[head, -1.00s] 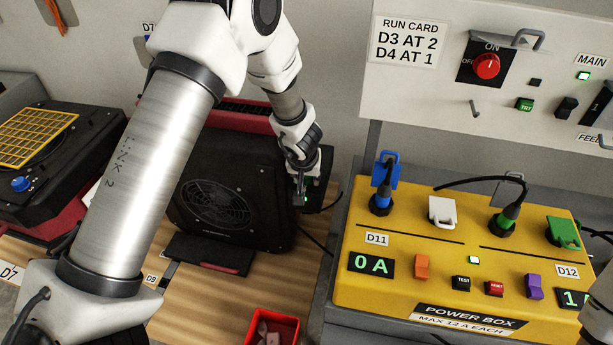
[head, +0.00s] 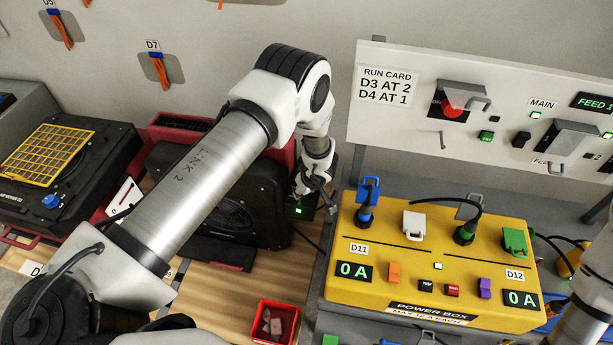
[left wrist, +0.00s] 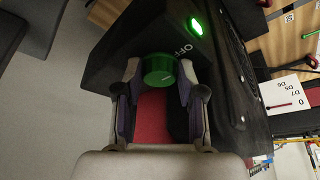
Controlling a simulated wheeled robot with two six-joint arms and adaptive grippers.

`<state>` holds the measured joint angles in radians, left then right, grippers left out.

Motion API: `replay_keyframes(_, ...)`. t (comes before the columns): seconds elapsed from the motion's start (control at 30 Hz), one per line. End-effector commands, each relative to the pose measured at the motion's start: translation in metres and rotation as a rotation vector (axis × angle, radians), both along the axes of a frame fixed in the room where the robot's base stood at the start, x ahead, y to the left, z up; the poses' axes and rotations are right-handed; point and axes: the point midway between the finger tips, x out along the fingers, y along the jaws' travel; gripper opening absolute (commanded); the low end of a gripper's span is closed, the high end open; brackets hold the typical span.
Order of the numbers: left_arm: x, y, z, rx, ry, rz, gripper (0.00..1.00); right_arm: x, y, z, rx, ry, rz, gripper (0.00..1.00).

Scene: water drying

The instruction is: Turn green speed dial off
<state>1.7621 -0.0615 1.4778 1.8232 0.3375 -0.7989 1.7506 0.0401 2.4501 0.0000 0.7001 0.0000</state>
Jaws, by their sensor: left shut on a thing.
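The green speed dial (left wrist: 160,69) is on the dark end face of a black blower, beside the word OFF and a lit green lamp (left wrist: 196,27). My left gripper (left wrist: 158,82) is shut on the dial, with a finger on each side of it. In the head view my left gripper (head: 303,190) is at the right end of the black blower (head: 262,205), where the dial itself is hidden. The lamp glows there too. Part of my right arm shows at the lower right, but its gripper is out of view.
A yellow power box (head: 365,285) with cables stands right of the blower, both its displays reading 0 A. A switch panel (head: 400,135) is above it. A red bin (head: 275,322) sits in front. A drying unit with a yellow grille (head: 48,153) is at left.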

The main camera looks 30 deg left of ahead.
Motion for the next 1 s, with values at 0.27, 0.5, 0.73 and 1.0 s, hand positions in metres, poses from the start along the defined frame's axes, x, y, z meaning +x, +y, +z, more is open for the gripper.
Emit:
replay_keyframes(0.27, -0.0015, 0.0035, -0.0033, 0.009, 0.005, 0.227, 0.05, -0.0004, 0.0, 0.0044, 0.0, 0.001, 0.0, 0.4)
replay_keyframes(0.5, -0.0013, 0.0032, -0.0037, 0.01, 0.007, 0.34, 0.04, -0.0003, 0.0, -0.0001, 0.0, 0.001, 0.0, 0.4)
replay_keyframes(0.73, -0.0013, 0.0029, -0.0032, 0.01, 0.006, 0.383, 0.03, -0.0003, 0.0, -0.0013, 0.0, 0.001, 0.0, 0.4)
replay_keyframes(1.0, -0.001, 0.0025, -0.0028, 0.009, 0.006, 0.387, 0.04, -0.0002, 0.0, -0.0012, 0.0, 0.001, 0.0, 0.4)
